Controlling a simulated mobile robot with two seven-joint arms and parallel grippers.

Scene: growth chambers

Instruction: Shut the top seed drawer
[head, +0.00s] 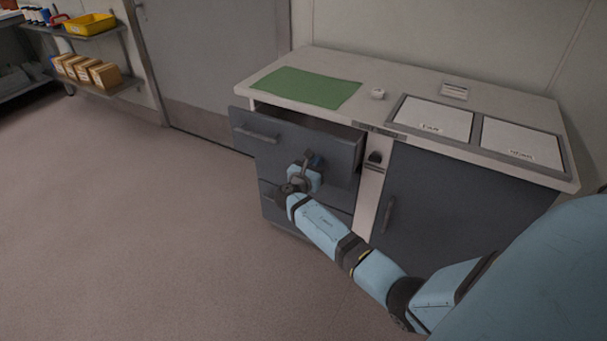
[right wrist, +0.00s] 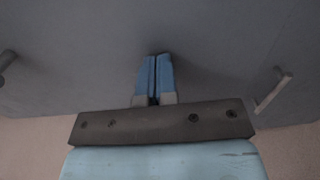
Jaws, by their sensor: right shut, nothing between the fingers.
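The top seed drawer (head: 335,146) is dark grey and stands pulled out from the white-topped cabinet, with a gap visible behind its front. Its bar handle (head: 258,135) is on the left part of the front. My right gripper (head: 313,158) is shut and empty, at the lower middle of the drawer front. In the right wrist view the shut blue fingertips (right wrist: 155,75) point at a grey panel (right wrist: 160,30), close to it; I cannot tell whether they touch. My left gripper is not in view.
Lower drawers (head: 268,195) sit beneath, and a grey cupboard door (head: 450,205) is to the right. A green mat (head: 305,88) and two labelled white panels (head: 433,118) are on the cabinet top. Open floor (head: 130,230) lies to the left.

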